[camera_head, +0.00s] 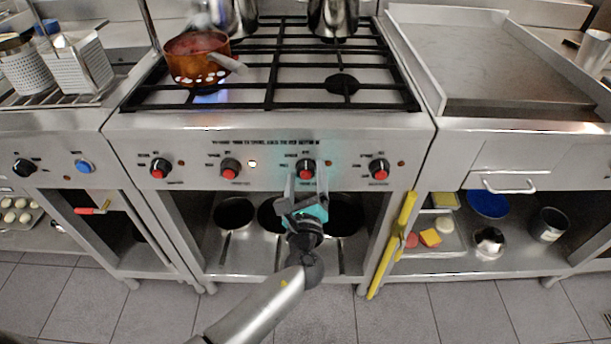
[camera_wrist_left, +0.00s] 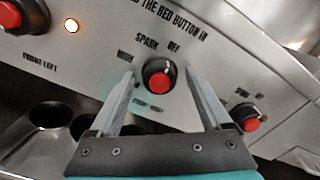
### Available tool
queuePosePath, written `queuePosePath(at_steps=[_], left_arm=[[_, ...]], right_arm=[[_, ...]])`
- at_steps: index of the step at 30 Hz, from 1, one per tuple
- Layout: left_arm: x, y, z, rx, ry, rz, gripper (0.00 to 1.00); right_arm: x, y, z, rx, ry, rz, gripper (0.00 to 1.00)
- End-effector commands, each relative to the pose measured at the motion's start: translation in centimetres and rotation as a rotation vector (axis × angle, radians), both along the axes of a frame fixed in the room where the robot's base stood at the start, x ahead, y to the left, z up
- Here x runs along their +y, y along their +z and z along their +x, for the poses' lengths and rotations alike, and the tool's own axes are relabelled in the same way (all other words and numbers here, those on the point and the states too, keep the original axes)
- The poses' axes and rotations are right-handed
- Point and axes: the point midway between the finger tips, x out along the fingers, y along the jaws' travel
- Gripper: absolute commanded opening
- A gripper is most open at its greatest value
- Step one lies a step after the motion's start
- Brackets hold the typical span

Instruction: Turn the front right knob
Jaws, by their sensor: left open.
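The front right knob (camera_head: 305,169) is a black round knob with a red centre, third from the left on the stove's front panel. In the left wrist view the knob (camera_wrist_left: 159,75) sits between the fingers, with "SPARK" and "OFF" above it and a blurred label below. Its white mark points to the upper right, near "OFF". My left gripper (camera_head: 305,177) is open in front of the panel, one finger on each side of the knob. Gaps show between knob and fingers in the left wrist view (camera_wrist_left: 161,76). My right gripper is not in view.
The front left knob (camera_wrist_left: 22,14) and another knob (camera_wrist_left: 245,118) flank it. An indicator light (camera_head: 253,163) glows. A copper pot (camera_head: 197,62) stands over a blue flame at the front left burner. A yellow bar (camera_head: 392,245) leans at the stove's lower right.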

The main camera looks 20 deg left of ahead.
Motion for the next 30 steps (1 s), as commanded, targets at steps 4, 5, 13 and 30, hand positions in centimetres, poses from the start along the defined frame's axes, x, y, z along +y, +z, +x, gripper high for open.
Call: queuePosePath(at_steps=[4,5,13,30], left_arm=[[0.0,-0.1,-0.1,0.001,0.000,-0.001,0.81],[0.0,-0.1,-0.1,0.002,0.000,-0.002,0.81],[-0.9,-0.1,-3.3,0.005,-0.001,-0.001,0.81],[-4.0,-0.1,-13.9,0.002,-0.001,0.000,0.81]], right_arm=[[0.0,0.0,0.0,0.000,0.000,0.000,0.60],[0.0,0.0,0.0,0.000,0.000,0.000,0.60],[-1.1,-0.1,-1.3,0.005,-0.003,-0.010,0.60],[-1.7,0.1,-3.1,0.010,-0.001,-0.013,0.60]])
